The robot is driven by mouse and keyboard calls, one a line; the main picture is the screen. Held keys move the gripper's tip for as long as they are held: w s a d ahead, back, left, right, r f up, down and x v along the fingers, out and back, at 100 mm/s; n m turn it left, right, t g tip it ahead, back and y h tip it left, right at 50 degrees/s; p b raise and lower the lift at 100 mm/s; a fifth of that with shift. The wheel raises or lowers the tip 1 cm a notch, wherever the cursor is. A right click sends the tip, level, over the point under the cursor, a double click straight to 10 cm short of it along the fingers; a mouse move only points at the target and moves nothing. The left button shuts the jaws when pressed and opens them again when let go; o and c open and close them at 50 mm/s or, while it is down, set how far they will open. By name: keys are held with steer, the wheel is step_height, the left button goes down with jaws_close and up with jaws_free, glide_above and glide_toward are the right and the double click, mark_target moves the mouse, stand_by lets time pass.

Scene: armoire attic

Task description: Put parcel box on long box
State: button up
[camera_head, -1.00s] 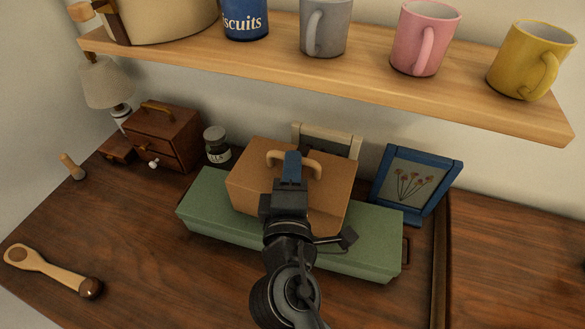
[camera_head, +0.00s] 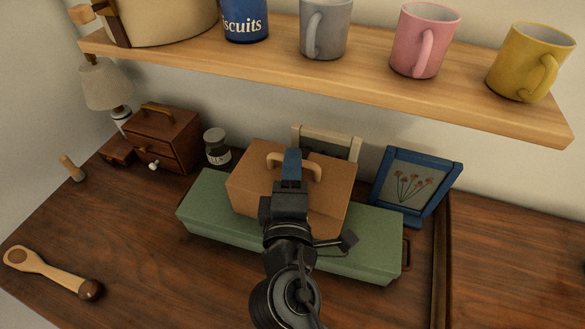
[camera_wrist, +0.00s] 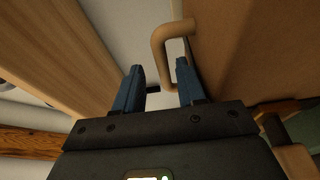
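The parcel box (camera_head: 325,205), a brown carton with a tan arched handle (camera_head: 314,166), appears over the middle of the green long box (camera_head: 215,212). My arm hides part of its lower front edge, so I cannot tell fully how it rests. My gripper (camera_head: 291,163) is at the handle. In the wrist view, the two blue fingers (camera_wrist: 160,82) stand apart with the handle (camera_wrist: 158,52) between them, and gaps show beside it. The parcel box (camera_wrist: 245,45) fills the right of that view.
A shelf (camera_head: 330,80) with several mugs overhangs the back. A blue picture frame (camera_head: 415,185) stands right of the parcel box, a cream frame (camera_head: 327,138) behind it. A jar (camera_head: 217,148) and small drawer chest (camera_head: 163,138) stand left. A wooden spoon (camera_head: 45,268) lies front left.

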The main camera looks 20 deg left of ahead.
steer(key=b+v, duration=0.2)
steer(key=v, duration=0.9)
steer(key=shift+s+d, duration=0.15)
steer(key=shift+s, duration=0.25)
steer(key=s+d+f+m+g, duration=0.1)
steer(key=s+d+f+m, duration=0.2)
steer(key=d, duration=0.3)
steer(key=s+d+f+m+g+h, duration=0.1)
steer(key=s+d+f+m, duration=0.15)
steer(key=d, duration=0.45)
steer(key=s+d+f+m+g, duration=0.1)
steer(key=s+d+f+m, duration=0.25)
steer(key=d, duration=0.25)
steer(key=s+d+r+m+h, duration=0.2)
steer(key=s+d+r+m, duration=0.1)
steer(key=s+d+m, duration=0.3)
steer(key=s+d+r+m+h, duration=0.3)
steer(key=s+d+r+m, duration=0.1)
steer(key=s+d+m, duration=0.2)
steer(key=shift+s+d+m+t, duration=0.3)
steer(key=shift+s+m+t, duration=0.15)
steer(key=shift+s, duration=0.25)
